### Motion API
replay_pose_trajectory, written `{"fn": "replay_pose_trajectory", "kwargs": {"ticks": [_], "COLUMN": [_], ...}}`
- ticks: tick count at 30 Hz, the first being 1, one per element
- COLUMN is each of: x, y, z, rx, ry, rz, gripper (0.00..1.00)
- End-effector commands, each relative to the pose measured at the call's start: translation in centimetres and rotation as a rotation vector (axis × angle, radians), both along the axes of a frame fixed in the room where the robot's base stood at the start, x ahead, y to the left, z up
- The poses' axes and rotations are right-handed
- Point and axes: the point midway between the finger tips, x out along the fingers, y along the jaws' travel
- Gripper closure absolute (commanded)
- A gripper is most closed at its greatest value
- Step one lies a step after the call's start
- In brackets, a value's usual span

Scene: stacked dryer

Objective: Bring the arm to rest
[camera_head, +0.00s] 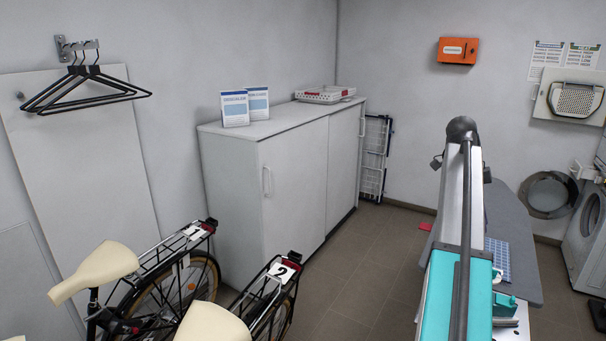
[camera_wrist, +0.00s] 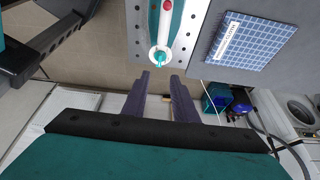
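My gripper (camera_wrist: 160,76) shows in the wrist view, with its two dark fingers apart and nothing between them. Beyond the fingertips, a white item with a red button and a teal tip (camera_wrist: 162,52) lies on a perforated metal strip (camera_wrist: 137,40); it appears apart from the fingers. In the head view, teal and grey parts of my own arm and body stand at the right, and the gripper's fingers cannot be made out there.
A grey board (camera_head: 512,225) carries a blue checked cloth (camera_head: 497,258), which also shows in the wrist view (camera_wrist: 236,45). A front-loading machine (camera_head: 588,235) has its round door (camera_head: 548,195) open. A white cabinet (camera_head: 285,185) and bicycles (camera_head: 170,290) stand left. Floor (camera_head: 375,255) between is clear.

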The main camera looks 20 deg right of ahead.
Motion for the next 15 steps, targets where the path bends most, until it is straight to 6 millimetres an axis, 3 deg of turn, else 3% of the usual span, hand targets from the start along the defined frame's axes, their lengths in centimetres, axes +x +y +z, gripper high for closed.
{"fn": "replay_pose_trajectory", "kwargs": {"ticks": [5, 11, 15], "x": [1.7, 5.6, 7.8], "y": [1.2, 4.1, 6.7], "z": [-0.5, -5.2, -9.4], "rx": [0.005, 0.05, 0.089], "ry": [0.005, 0.054, 0.1], "rz": [0.031, 0.098, 0.147], "gripper": [0.74, 0.74, 0.74]}}
